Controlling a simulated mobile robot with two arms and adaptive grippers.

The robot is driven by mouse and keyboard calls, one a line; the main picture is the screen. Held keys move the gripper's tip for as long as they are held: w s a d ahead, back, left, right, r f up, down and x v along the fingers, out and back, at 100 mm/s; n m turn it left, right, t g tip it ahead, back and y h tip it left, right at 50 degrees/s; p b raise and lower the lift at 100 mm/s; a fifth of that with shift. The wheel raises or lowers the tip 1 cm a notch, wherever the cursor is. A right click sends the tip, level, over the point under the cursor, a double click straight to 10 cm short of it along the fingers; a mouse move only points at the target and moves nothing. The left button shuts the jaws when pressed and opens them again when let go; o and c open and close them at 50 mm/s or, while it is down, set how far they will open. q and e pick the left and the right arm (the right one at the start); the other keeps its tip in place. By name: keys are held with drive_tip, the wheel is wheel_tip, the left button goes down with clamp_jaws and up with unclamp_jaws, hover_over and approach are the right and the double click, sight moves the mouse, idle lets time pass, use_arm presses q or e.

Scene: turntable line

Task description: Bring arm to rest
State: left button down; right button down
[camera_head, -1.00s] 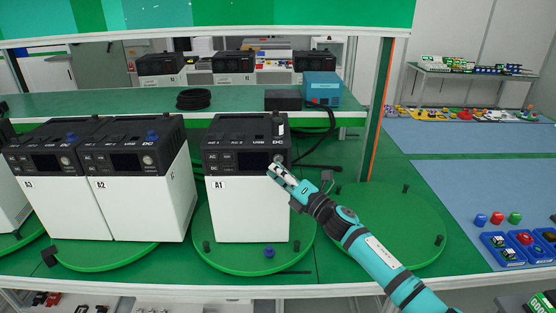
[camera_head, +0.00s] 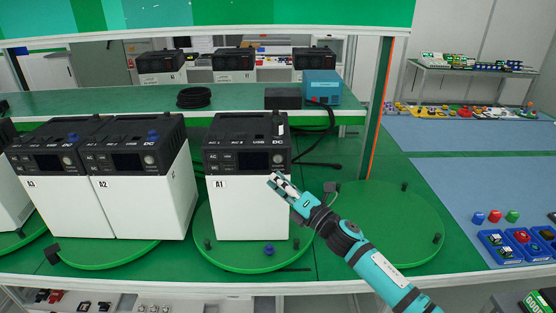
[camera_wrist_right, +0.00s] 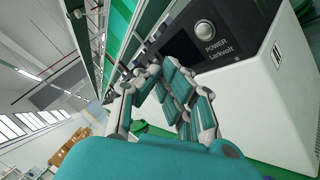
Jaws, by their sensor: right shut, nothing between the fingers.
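My right arm comes in from the lower right of the head view. Its gripper (camera_head: 274,182) is shut and empty, just in front of the right side of unit A1 (camera_head: 240,210), a white box with a black control panel on top. In the right wrist view the gripper fingers (camera_wrist_right: 160,72) show closed together, with a white unit and its POWER knob (camera_wrist_right: 205,30) close beside them. I cannot tell whether the fingers touch the unit. My left gripper is not in view.
A1 stands on a green round turntable (camera_head: 225,258) with a blue knob (camera_head: 269,249) lying near its front. Units A2 (camera_head: 140,205) and A3 (camera_head: 48,200) stand to the left. An empty green turntable (camera_head: 400,230) is to the right. A blue box (camera_head: 322,88) sits on the shelf behind.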

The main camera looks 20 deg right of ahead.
drive_tip(key=s+d+f+m+g+h, duration=0.1)
drive_tip(key=f+m, duration=0.3)
drive_tip(key=f, duration=0.7)
drive_tip(key=s+d+f+m+g+h+b, duration=0.1)
drive_tip(key=f+m, duration=0.4)
drive_tip(key=f, duration=0.6)
drive_tip(key=s+d+f+m+g+h, duration=0.2)
drive_tip(key=s+d+f+m+h, duration=0.2)
drive_tip(key=f, duration=0.7)
drive_tip(key=shift+s+d+f+h, duration=0.35)
drive_tip(key=shift+s+h, duration=0.25)
drive_tip(key=s+f+m+g+h+b, duration=0.2)
drive_tip(key=s+f+m+g, duration=0.75)
drive_tip(key=s+f, duration=1.95)
drive_tip(key=s+a+f+m+g, duration=0.1)
drive_tip(key=s+f+m+g, duration=0.1)
drive_tip(key=s, duration=0.9)
drive_tip(key=s+a+f+m+g, duration=0.1)
drive_tip(key=s+f+m, duration=0.2)
drive_tip(key=s, duration=0.8)
drive_tip(key=shift+s+a+f+g, duration=0.15)
drive_tip(key=shift+s+g, duration=0.1)
drive_tip(key=shift+g, duration=0.1)
